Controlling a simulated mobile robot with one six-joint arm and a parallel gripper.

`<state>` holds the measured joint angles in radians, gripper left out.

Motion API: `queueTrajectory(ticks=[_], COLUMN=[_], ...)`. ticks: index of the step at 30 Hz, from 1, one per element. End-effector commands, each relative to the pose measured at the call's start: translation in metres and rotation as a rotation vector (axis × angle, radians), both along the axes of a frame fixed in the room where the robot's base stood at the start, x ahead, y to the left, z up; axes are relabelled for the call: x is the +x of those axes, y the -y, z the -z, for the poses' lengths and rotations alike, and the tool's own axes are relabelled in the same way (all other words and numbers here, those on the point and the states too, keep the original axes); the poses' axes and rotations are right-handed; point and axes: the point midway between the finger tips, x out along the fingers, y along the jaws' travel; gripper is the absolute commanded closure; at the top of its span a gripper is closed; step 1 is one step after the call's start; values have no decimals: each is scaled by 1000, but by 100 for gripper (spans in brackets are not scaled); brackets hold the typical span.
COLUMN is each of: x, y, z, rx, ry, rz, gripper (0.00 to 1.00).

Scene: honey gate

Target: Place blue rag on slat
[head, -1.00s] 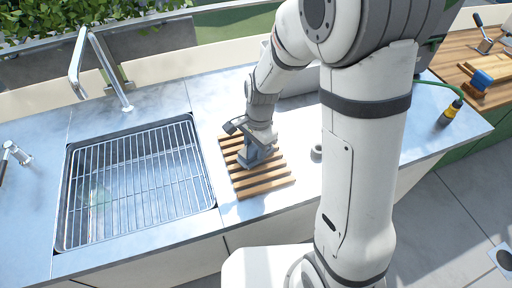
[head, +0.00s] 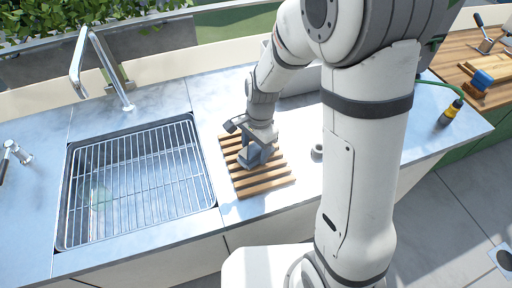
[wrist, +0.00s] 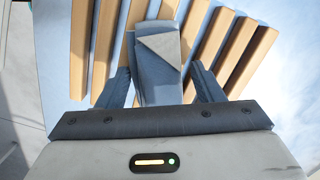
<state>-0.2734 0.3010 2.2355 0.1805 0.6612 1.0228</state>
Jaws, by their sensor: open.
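The blue rag (wrist: 158,72), a folded grey-blue cloth with a pale turned-over corner, lies on the wooden slat rack (head: 268,187). In the wrist view it stretches across the slats between my two fingers. My gripper (wrist: 163,78) is open around the rag, with a visible gap to the right finger; the left finger is close to the rag's edge, and I cannot tell whether they touch. In the head view my gripper (head: 255,158) is low over the middle of the rack and hides much of the rag there.
A sink with a wire grid (head: 140,180) is left of the rack, with a tall tap (head: 105,70) behind it. A small round grey item (head: 317,153) stands right of the rack. A wooden worktop with tools (head: 470,60) is at the far right.

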Motion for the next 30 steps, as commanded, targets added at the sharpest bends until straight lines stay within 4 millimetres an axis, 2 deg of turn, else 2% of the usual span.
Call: queueTrajectory(ticks=[9,15,19,25,30], x=[6,9,9,7,-17], y=[6,10,11,15,43], z=[-65,-100,-112,-119,-141], rx=[2,1,0,1,0], ry=[7,5,3,11,97], rz=[2,2,1,-14,-176], gripper=[39,39,39,39,39])
